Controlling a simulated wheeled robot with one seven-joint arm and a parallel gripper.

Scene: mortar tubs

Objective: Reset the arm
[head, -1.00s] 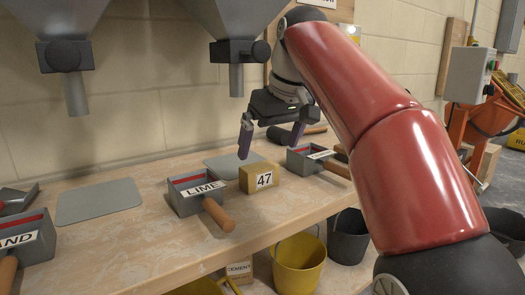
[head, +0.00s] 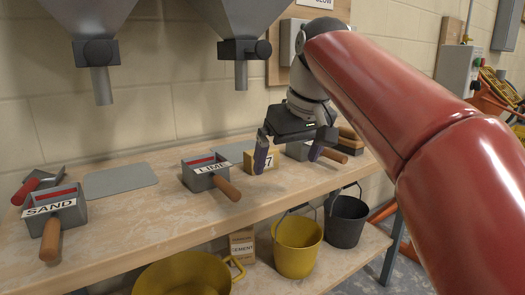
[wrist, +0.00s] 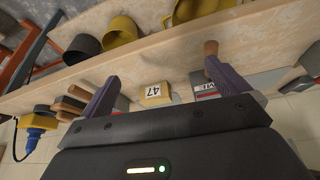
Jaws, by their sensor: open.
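In the wrist view the block (wrist: 155,93) shows between the two fingers, apart from both, and my gripper (wrist: 165,85) holds nothing. My red arm comes in from the right of the head view.
The bench holds a SAND scoop (head: 68,203), a LIME scoop (head: 205,178), a partly hidden third scoop (head: 298,151) and a grey plate (head: 120,178). Hopper spouts (head: 101,85) hang above. Yellow (head: 297,250) and black (head: 345,225) buckets stand on the lower shelf.

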